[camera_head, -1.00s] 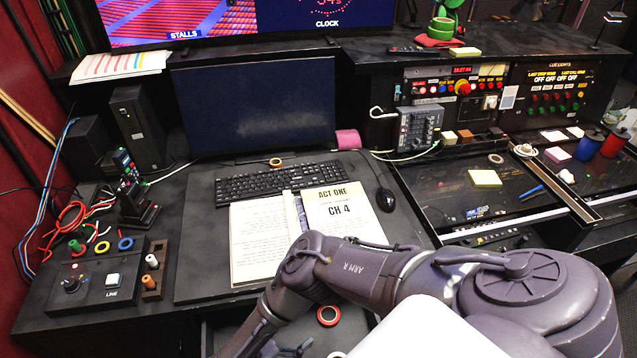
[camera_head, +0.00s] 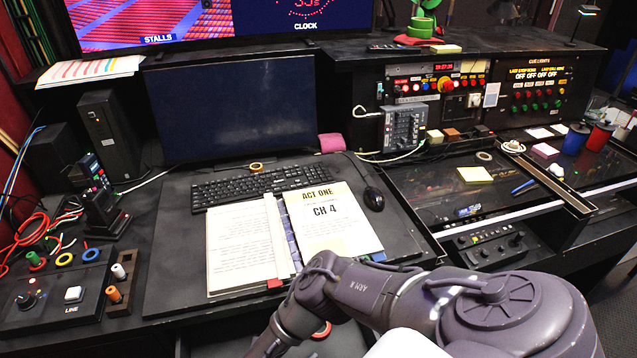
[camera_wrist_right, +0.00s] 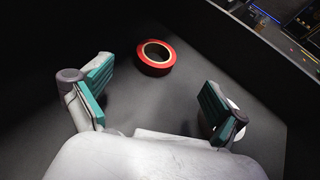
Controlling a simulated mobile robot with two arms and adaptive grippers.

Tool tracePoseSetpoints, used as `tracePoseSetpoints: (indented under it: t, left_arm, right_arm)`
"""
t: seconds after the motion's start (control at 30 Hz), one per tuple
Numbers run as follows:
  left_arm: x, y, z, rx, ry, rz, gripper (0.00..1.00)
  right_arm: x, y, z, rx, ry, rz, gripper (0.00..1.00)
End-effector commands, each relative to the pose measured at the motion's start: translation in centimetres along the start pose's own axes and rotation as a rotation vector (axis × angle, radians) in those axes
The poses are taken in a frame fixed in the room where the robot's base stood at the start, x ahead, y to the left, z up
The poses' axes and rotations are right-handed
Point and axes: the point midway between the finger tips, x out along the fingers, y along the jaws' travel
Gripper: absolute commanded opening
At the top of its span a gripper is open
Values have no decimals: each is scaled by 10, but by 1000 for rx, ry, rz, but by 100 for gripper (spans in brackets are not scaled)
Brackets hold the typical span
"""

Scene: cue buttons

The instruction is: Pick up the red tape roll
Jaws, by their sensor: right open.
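The red tape roll (camera_wrist_right: 154,58) lies flat on a dark grey surface in the right wrist view, with its round hole facing up. In the head view a small part of the red roll (camera_head: 322,330) shows behind my right arm, low in the middle. My right gripper (camera_wrist_right: 157,95) is open and empty, its two teal-padded fingers spread wide. The roll is beyond the fingertips, between their lines and nearer the left finger, and untouched. In the head view the right gripper is hidden. My left gripper is not in view.
Dark walls edge the surface around the roll. Above it in the head view are the desk (camera_head: 170,270), an open script book (camera_head: 330,225), a keyboard (camera_head: 262,184) and a mouse (camera_head: 373,199). A button panel (camera_head: 55,300) stands at the left.

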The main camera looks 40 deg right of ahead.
Motion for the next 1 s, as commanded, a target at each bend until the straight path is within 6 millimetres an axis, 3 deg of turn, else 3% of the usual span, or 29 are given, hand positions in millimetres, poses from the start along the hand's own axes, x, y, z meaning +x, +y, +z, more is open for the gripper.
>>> tracePoseSetpoints:
  t: [0.1,0.33,0.53,0.63,0.97,1.0]
  left_arm:
    - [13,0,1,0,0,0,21]
    - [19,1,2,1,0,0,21]
    - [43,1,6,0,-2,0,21]
    - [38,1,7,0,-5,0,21]
    - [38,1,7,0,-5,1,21]
    - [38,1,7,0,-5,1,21]
  right_arm:
    - [23,-1,-4,-1,0,-4,97]
    - [39,0,-3,0,0,-1,97]
    - [70,2,-12,1,-1,-3,97]
    - [80,3,-6,0,-3,-1,97]
    - [88,3,-6,-1,0,1,97]
    - [88,3,-6,-1,-1,1,92]
